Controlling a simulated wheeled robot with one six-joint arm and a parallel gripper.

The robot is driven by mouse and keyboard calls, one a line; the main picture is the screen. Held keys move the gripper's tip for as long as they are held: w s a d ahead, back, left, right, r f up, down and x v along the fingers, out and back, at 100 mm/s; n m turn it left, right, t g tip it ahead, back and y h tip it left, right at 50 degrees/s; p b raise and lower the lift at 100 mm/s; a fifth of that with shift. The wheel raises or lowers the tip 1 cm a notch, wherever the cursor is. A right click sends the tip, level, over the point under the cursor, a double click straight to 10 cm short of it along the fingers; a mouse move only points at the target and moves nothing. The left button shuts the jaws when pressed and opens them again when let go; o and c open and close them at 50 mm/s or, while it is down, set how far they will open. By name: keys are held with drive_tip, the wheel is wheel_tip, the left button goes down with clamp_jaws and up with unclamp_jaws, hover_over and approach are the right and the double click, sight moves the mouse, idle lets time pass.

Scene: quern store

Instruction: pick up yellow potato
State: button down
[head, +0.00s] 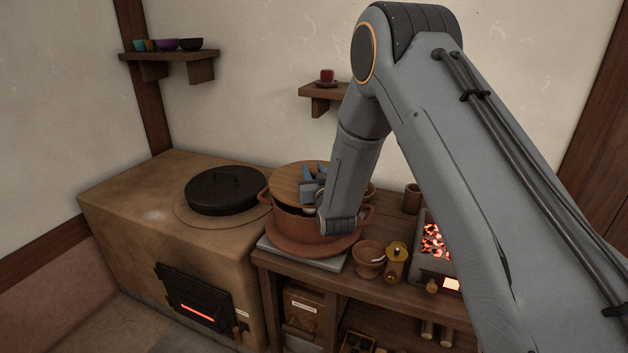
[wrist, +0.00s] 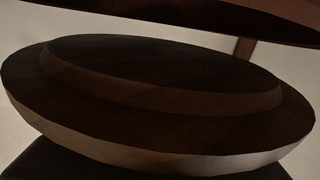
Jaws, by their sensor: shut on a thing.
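I see no yellow potato in either view. My gripper (head: 312,187) is at a round wooden lid (head: 291,183) above a reddish clay pot (head: 300,222). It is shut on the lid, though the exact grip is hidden. The lid looks tilted, and a gap seems to show between it and the pot near my wrist. The lid (wrist: 160,105) fills most of the wrist view as a dark stepped wooden disc, close to the camera. The inside of the pot is hidden by the lid and my arm.
A clay stove (head: 130,215) with a black lidded pan (head: 226,190) and glowing firebox (head: 198,305) stands left. Right of the pot are a small bowl (head: 369,260), a yellow-topped jar (head: 396,262) and glowing coals (head: 434,240). Wall shelves (head: 170,56) hold bowls.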

sight(314, 178)
drive_tip(key=shift+f, duration=1.6)
drive_tip(key=shift+f, duration=0.1)
drive_tip(key=shift+f, duration=0.25)
drive_tip(key=c, duration=1.3)
unclamp_jaws()
drive_tip(key=shift+c, duration=0.2)
